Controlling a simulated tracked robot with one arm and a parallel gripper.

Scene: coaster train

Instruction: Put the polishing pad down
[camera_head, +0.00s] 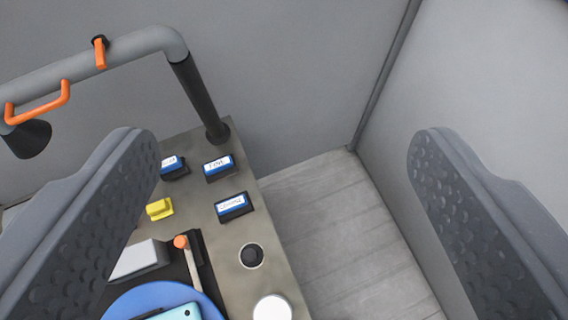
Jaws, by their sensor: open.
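My gripper (282,145) is open, with its two grey dimpled fingers wide apart at the left and right of the view. Nothing is held between them; the gap shows the wall, the floor and part of a console. No thing is clearly recognisable as the polishing pad. A blue round disc (120,307) lies at the bottom left on the console, with a teal item (182,313) on top of it. Both are cut off by the frame's edge, and I cannot tell whether either is the pad. The left finger hides part of the console.
The grey console (228,238) carries several blue-and-white labelled blocks, a yellow block (159,209), an orange-tipped lever (190,262), a dark round knob (251,256) and a white round piece (272,307). A grey rail (95,58) with orange hooks rises behind. Bare floor (335,230) lies right of the console.

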